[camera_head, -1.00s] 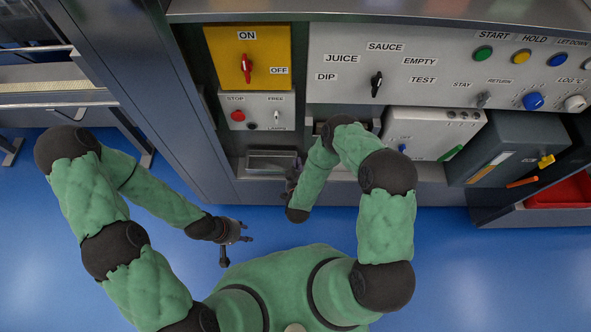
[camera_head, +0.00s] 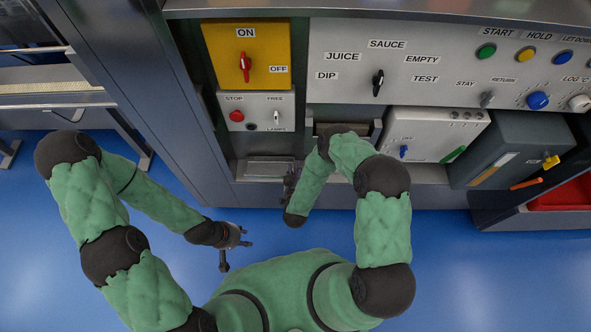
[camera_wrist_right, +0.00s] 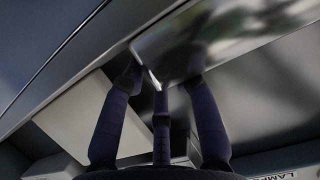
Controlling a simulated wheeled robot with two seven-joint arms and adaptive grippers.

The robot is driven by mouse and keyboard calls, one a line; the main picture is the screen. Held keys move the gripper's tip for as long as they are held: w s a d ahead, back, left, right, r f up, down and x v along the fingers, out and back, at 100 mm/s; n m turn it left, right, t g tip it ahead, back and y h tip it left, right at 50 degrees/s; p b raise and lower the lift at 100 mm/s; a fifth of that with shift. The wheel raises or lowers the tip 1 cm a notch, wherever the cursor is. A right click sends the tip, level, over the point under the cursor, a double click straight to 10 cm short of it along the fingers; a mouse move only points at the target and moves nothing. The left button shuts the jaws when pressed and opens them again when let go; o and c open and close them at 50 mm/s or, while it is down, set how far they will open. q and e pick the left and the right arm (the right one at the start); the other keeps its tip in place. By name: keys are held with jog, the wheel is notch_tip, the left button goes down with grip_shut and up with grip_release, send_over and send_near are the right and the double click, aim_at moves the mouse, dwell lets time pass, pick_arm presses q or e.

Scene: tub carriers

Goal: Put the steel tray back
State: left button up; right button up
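The steel tray (camera_head: 268,168) is a shallow shiny metal piece lying nearly flat in the low opening under the STOP/FREE panel. In the right wrist view its glossy surface (camera_wrist_right: 235,42) fills the upper right. My right gripper (camera_head: 290,180) is at the tray's right end. In the right wrist view, its dark fingers (camera_wrist_right: 162,90) reach up to the tray's near edge, and their tips are partly hidden there. I cannot tell whether they grip it. My left gripper (camera_head: 242,244) is open and empty over the blue floor, away from the tray.
Above the tray are the yellow ON/OFF panel (camera_head: 217,41) and the STOP/FREE panel (camera_head: 256,99). A white box (camera_head: 431,126) and a dark grey box (camera_head: 478,150) stand to the right. A red bin (camera_head: 566,196) is at far right. The blue floor in front is clear.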

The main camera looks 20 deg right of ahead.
jog(key=shift+r, duration=0.15)
jog(key=s+a+r+g+y+p, duration=0.1)
jog(key=s+r+g+y, duration=0.1)
jog(key=s, duration=0.5)
jog(key=s+a+r+g+y+p, duration=0.2)
jog(key=s+r+g+y, duration=0.1)
jog(key=s+g, duration=0.3)
jog(key=s+a+r+n+g+y+p, duration=0.1)
jog(key=s+r+g, duration=0.3)
jog(key=s, duration=0.5)
jog(key=shift+s+a+r+g+y, duration=0.25)
jog(key=shift+s+a+g+y, duration=0.2)
jog(key=shift+y, duration=0.45)
jog(key=shift+d, duration=0.1)
